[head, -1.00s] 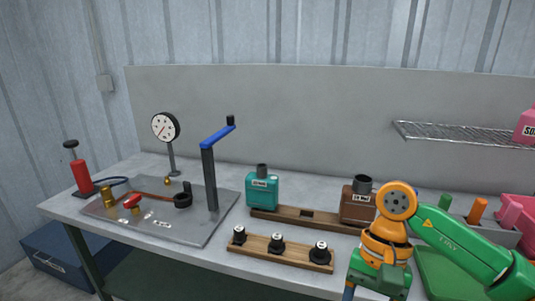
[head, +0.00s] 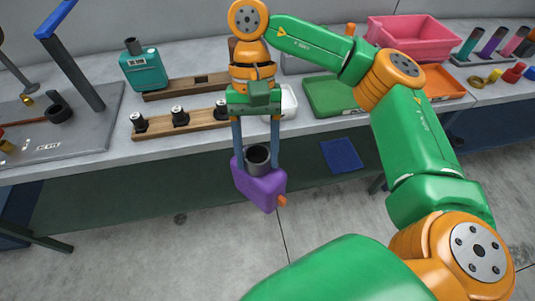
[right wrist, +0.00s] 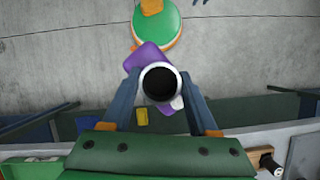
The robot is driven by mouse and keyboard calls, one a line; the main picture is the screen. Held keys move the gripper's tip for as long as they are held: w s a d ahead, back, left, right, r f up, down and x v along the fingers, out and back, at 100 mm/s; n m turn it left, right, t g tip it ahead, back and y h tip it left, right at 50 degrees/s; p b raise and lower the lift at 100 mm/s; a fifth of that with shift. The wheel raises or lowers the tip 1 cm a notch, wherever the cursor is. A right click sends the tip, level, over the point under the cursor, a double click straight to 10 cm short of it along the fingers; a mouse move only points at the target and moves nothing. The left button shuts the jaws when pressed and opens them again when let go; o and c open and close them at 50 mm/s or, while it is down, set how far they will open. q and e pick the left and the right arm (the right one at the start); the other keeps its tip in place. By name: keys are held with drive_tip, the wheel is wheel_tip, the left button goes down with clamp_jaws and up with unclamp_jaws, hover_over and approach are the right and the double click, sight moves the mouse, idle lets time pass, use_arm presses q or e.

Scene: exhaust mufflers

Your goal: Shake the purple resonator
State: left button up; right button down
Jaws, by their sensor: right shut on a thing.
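The purple resonator (head: 260,186) is a boxy body with a dark round neck on top and a small orange stub at its lower right. My right gripper (head: 257,157) points down and is shut on it, one finger on each side of the neck. It hangs in front of the table's front edge, above the floor. In the right wrist view, the purple resonator (right wrist: 148,55) shows behind its dark open neck, between the fingers of my right gripper (right wrist: 160,88). My left gripper is not in view.
A wooden strip (head: 205,119) with several black knobs lies near the table's front edge. A green tray (head: 330,97) and a pink bin (head: 408,36) are to the right.

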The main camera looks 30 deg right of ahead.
drive_tip(key=s+a+r+m+t+p, duration=0.2)
drive_tip(key=a+r+m+t, duration=0.2)
drive_tip(key=r+m, duration=0.7)
drive_tip(key=s+a+r+m+t+p, duration=0.2)
drive_tip(key=a+r+m, duration=0.7)
drive_tip(key=m, duration=0.6)
wheel_tip(320, 180, up, 2)
drive_tip(key=shift+r+t+p, duration=0.2)
drive_tip(key=shift+t+p, duration=0.25)
drive_tip(key=shift+t, duration=0.75)
drive_tip(key=shift+f, duration=0.1)
